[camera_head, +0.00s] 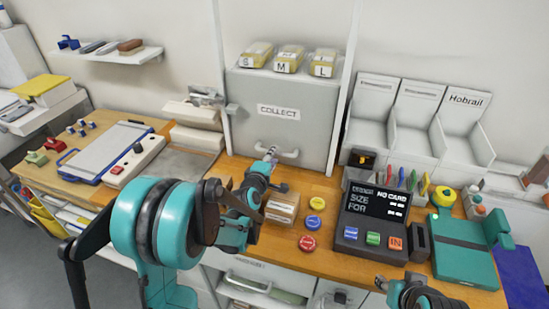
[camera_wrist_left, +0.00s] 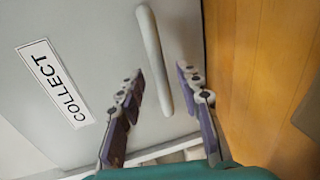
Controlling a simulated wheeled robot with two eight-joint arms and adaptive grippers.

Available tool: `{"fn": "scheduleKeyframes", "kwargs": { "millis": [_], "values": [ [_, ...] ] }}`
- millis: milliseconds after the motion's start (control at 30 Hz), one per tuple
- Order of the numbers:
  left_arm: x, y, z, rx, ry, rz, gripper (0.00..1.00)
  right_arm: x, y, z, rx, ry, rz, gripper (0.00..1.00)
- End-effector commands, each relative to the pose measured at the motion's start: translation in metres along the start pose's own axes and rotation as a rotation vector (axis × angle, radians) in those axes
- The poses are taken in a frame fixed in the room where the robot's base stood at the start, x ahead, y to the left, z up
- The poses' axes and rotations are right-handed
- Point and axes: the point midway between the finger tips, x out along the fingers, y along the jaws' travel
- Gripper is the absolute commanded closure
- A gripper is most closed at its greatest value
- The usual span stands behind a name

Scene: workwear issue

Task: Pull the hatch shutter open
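The hatch shutter (camera_head: 300,95) is a light grey panel with a COLLECT label, and it is down against the counter. It fills the left of the left wrist view (camera_wrist_left: 80,40). Its pale bar handle (camera_head: 290,152) is near its lower edge. My left gripper (camera_head: 270,158) is at the handle. In the left wrist view its fingers (camera_wrist_left: 160,80) are apart, with the handle (camera_wrist_left: 152,45) between them and visible gaps on both sides. My right gripper (camera_head: 415,292) is at the bottom right, partly cut off; its fingers do not show clearly.
A small labelled box (camera_head: 282,208) and coloured round buttons (camera_head: 316,203) are on the counter below the shutter. A dark terminal (camera_head: 372,215) stands to the right. Yellow packs marked S, M, L (camera_head: 288,58) sit above the shutter. A clipboard tray (camera_head: 105,150) lies left.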

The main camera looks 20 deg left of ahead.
Motion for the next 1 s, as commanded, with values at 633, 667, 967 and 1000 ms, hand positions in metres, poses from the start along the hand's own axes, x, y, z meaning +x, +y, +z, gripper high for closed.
{"fn": "scheduleKeyframes", "kwargs": {
  "millis": [633,667,967,1000],
  "values": [
    [0.017,0.000,0.000,0.000,0.000,0.000,1.00,0.003,0.000,0.002,0.000,0.000,0.000,0.60],
    [0.017,0.000,0.000,0.000,0.000,0.000,1.00,0.003,0.000,0.002,0.000,0.000,0.000,0.60],
    [0.015,0.009,0.000,0.000,0.000,0.000,1.00,-0.002,0.000,-0.002,0.000,0.000,0.000,0.60],
    [0.014,0.014,0.000,0.000,0.000,0.001,1.00,-0.005,0.000,-0.004,0.000,0.000,0.000,0.60]
  ]
}}
